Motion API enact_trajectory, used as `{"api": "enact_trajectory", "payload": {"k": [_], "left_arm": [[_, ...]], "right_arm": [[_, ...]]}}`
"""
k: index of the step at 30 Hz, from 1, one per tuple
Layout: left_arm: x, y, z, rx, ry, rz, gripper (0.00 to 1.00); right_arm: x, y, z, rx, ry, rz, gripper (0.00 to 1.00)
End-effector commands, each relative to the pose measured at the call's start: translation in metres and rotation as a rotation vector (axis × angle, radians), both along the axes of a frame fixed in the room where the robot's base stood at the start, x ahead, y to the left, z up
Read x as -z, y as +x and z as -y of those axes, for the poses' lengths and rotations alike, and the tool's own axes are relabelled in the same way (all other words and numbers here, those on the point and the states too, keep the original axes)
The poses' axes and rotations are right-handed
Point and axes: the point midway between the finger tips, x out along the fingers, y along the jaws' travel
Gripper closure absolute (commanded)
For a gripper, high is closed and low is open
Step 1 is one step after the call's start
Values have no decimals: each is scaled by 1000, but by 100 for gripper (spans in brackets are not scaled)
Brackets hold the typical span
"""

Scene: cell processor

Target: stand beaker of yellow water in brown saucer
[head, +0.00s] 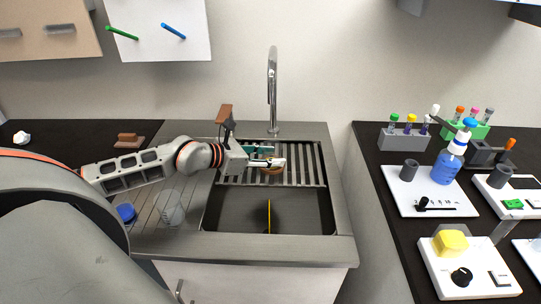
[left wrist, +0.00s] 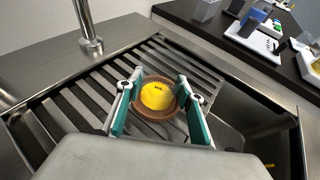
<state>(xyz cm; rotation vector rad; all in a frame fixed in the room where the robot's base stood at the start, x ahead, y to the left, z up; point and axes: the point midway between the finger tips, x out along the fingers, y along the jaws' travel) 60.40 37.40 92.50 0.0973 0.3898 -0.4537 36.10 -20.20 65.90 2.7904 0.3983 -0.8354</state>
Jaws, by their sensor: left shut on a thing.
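My left gripper (head: 266,157) is over the rack across the sink, shut on the beaker of yellow water. In the left wrist view, the gripper (left wrist: 160,98) has its teal pads on both sides of the beaker, whose yellow water (left wrist: 158,96) shows from above as a round disc. The brown saucer (left wrist: 170,118) shows as a ring around and below the yellow. In the head view a brown edge of the saucer (head: 272,171) shows under the fingers. I cannot tell whether the beaker's base touches the saucer. My right gripper is not in view.
The slatted rack (head: 305,165) covers the back of the sink; the front basin (head: 300,212) is open. The tap (head: 272,90) rises behind. A clear glass vessel (head: 171,208) and a blue item (head: 126,213) stand on the left drainboard. Lab devices crowd the right counter.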

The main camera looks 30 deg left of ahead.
Motion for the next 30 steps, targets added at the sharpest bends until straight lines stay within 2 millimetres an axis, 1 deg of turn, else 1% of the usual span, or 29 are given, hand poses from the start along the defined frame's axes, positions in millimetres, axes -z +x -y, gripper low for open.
{"api": "enact_trajectory", "payload": {"k": [7,8,9,10,22,26,30], "left_arm": [[0,0,0,0,0,0,100],[0,0,0,0,0,0,55],[0,0,0,0,1,0,45],[0,0,0,0,1,0,44],[0,-2,-1,-1,2,0,44],[-2,-9,-5,-1,2,-1,44],[-7,-22,-11,0,3,-4,44]], "right_arm": [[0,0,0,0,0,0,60],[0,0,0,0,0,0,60],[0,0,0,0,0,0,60],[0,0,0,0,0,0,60],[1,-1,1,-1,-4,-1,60],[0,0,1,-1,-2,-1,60],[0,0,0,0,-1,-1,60]]}}
